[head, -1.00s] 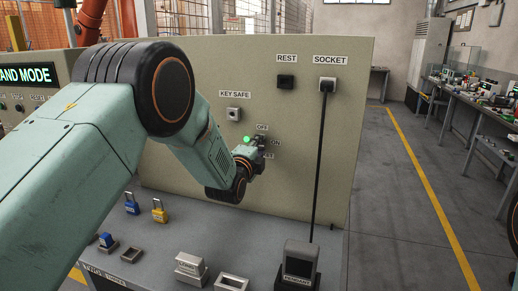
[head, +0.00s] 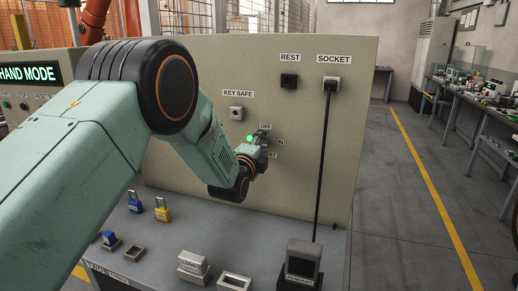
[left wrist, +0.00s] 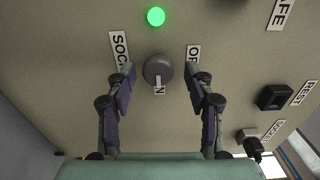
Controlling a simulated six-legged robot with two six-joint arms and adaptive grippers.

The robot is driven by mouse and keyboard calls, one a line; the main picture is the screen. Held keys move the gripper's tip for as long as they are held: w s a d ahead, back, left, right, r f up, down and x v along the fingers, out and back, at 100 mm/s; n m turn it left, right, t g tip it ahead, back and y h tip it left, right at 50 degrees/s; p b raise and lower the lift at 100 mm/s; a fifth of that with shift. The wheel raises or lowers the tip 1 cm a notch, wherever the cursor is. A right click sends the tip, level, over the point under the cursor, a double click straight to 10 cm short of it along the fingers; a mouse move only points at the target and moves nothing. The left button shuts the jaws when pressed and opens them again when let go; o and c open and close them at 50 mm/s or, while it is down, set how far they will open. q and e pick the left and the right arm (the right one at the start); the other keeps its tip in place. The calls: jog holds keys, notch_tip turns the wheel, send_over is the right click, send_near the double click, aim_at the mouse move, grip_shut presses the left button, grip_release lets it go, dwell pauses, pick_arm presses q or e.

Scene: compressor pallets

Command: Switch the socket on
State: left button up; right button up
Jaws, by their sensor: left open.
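The socket switch is a round grey knob (left wrist: 158,68) on the beige panel (head: 345,150), with OFF and ON labels and a partly covered SOCKET label around it. A green lamp (left wrist: 156,17) glows beside it and also shows in the head view (head: 250,138). My left gripper (left wrist: 159,82) is open, its two fingers on either side of the knob; I cannot tell whether they touch it. In the head view the left gripper (head: 262,142) is at the panel and mostly hides the knob. My right gripper is not in view.
A black plug sits in the SOCKET outlet (head: 331,84); its cable hangs to a pendant (head: 302,263) on the grey ledge (head: 205,238). The REST holder (head: 289,81) and key safe (head: 237,113) are on the panel. Padlocks and small holders stand on the ledge.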

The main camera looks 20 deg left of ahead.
pick_arm(q)
jog(key=shift+s+f, duration=0.1)
jog(key=shift+s, duration=0.5)
jog(key=s, duration=1)
jog(key=shift+s+a, duration=0.25)
jog(key=shift+s, duration=0.1)
